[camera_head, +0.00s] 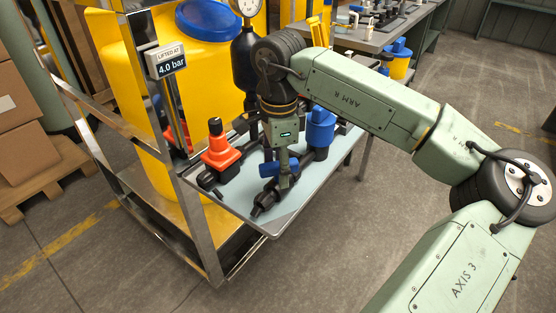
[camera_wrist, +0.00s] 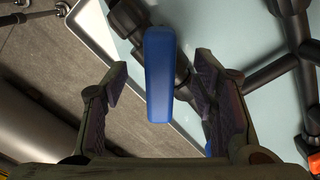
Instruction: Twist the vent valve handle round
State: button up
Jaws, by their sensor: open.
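The vent valve handle is a blue lever (camera_wrist: 159,75) on black pipework. In the wrist view it stands between the two fingers of my open gripper (camera_wrist: 163,100), with a gap on the left and a smaller gap on the right. In the head view the blue handle (camera_head: 270,169) shows low over the tray, and my gripper (camera_head: 284,178) points down at it, partly hiding it. The black valve body (camera_wrist: 128,18) lies behind the handle in the wrist view. Nothing is held.
The pale tray (camera_head: 262,222) carries black pipes, an orange-red cone-shaped part (camera_head: 218,150) to the left and a blue-capped unit (camera_head: 320,130) to the right. A metal frame (camera_head: 190,215) with a yellow tank (camera_head: 140,90) stands at left. Floor in front is clear.

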jog(key=shift+r, duration=0.1)
jog(key=shift+r+p, duration=2.15)
jog(key=shift+r, duration=1.25)
